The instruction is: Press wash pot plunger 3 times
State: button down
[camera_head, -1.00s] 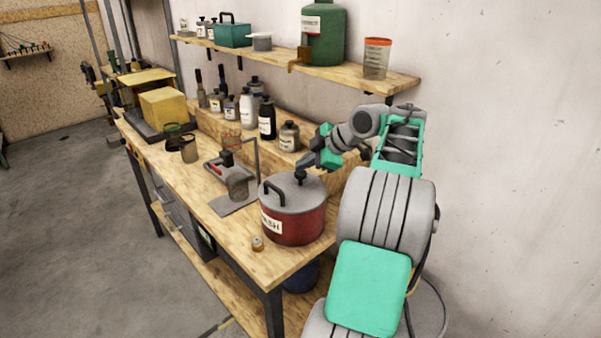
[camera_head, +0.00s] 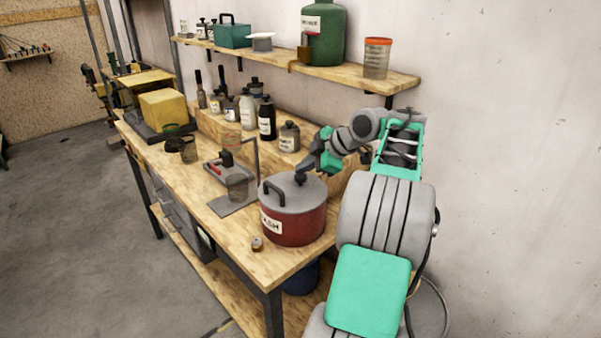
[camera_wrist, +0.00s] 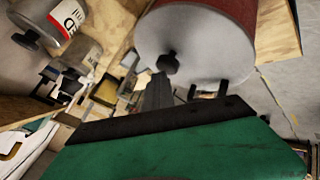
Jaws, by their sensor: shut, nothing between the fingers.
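The wash pot (camera_head: 293,222) is red with a grey lid and a label, and stands on the workbench. Its dark plunger knob (camera_head: 300,178) sticks up from the lid; it also shows in the wrist view (camera_wrist: 168,62). A black handle (camera_head: 273,190) stands on the lid's left part. My gripper (camera_head: 305,168) is shut and empty, with its tips right at the knob from the upper right. In the wrist view the gripper's fingers (camera_wrist: 158,92) end close to the knob; I cannot tell whether they touch it.
Several bottles (camera_head: 266,119) stand on a raised ledge behind the pot. A shelf (camera_head: 340,75) with a green jug (camera_head: 323,32) hangs above.

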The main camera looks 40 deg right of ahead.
aim_at(304, 176)
jog(key=shift+f, duration=0.4)
dwell(0.3)
jog(key=shift+r+p, duration=1.2)
jog(key=shift+r, duration=0.5)
jog(key=shift+r, duration=0.1)
notch_tip(304, 176, up, 5)
jog(key=p, duration=0.4)
